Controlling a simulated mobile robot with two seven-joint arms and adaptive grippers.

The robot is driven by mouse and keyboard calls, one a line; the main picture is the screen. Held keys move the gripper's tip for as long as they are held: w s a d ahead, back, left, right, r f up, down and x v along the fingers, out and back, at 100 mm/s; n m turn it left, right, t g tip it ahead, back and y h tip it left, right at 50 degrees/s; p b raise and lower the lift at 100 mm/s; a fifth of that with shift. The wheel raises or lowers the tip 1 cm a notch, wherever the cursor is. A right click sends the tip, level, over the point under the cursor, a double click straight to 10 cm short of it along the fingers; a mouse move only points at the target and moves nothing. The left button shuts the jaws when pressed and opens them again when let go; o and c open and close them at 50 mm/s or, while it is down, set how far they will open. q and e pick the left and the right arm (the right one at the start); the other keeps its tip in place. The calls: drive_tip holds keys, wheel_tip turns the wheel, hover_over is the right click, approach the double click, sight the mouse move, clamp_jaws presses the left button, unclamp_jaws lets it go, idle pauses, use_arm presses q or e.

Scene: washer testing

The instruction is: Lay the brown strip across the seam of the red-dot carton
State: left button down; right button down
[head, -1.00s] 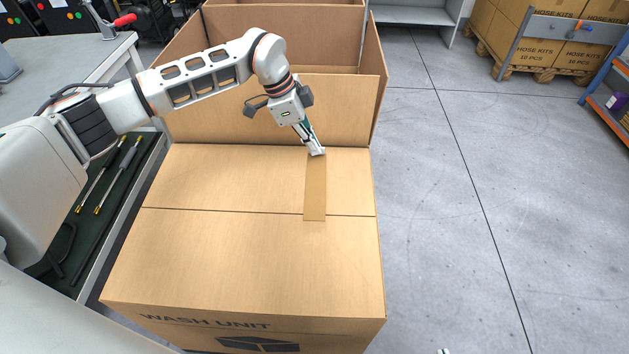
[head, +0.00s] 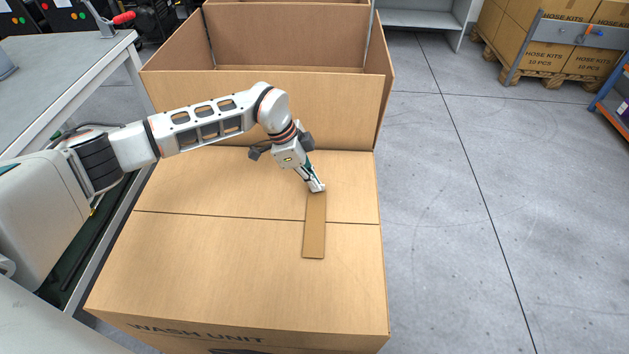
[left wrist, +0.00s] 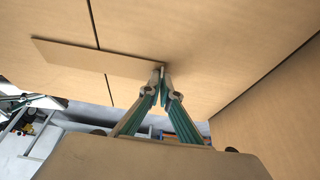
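The brown strip (head: 314,235) crosses over the seam (head: 220,216) of the closed carton (head: 200,270) marked "WASH UNIT". No red dot shows on the carton in view. My left gripper (head: 318,189) is shut on the strip's far end, on the far side of the seam. In the left wrist view, the fingertips (left wrist: 161,74) pinch the end of the strip (left wrist: 85,55), which spans the dark seam line. I cannot tell whether the strip touches the carton top or hovers just above it. My right gripper is not in view.
An open, empty-looking carton (head: 260,105) stands directly behind the closed one. A grey workbench (head: 60,80) is at the left. Boxes on a pallet (head: 560,40) stand far right. The floor (head: 460,240) to the right is clear.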

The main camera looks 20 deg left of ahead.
use_arm(q)
drive_tip(key=shift+r, duration=0.15)
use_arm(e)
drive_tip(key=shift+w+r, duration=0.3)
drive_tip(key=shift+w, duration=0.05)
